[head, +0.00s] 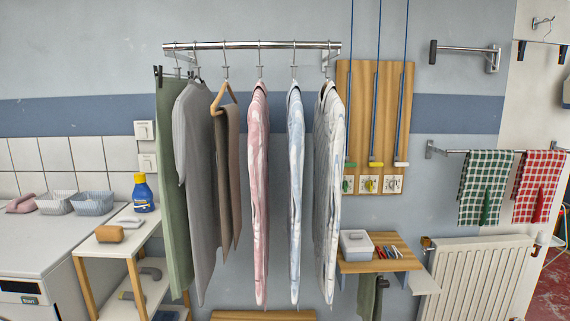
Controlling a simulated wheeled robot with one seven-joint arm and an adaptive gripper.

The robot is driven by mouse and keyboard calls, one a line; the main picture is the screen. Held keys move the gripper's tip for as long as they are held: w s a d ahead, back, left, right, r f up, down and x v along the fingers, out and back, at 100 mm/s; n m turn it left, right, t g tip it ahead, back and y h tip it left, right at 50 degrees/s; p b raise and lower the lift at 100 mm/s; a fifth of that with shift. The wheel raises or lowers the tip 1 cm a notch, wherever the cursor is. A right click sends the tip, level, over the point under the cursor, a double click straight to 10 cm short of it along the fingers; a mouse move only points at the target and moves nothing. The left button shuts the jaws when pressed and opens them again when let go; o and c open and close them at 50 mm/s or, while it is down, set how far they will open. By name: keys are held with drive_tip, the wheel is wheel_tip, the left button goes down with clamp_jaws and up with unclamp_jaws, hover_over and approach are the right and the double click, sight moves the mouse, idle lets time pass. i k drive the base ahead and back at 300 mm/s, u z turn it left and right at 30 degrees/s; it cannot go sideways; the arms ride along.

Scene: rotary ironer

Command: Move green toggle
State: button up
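The green toggle (349,164) hangs at the left of a row of three toggles in front of a wooden wall board (394,105). Part of it sits close behind the edge of the rightmost hanging shirt. A yellow toggle (376,164) hangs in the middle and a white toggle (401,164) at the right. Blue cords (377,60) run up from the toggles out of the top of the picture. Small picture plates (370,184) sit on the board below them. My gripper is not in view.
Several garments hang from a metal rail (250,45) left of the board; the white patterned shirt (328,190) is nearest. Below the board, a small wooden shelf (392,243) holds a grey box (356,243) and pegs. A radiator (480,275) stands at the right.

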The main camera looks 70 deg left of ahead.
sight(347, 164)
drive_tip(key=z, duration=0.2)
drive_tip(key=i, duration=1.45)
drive_tip(key=u, duration=3.45)
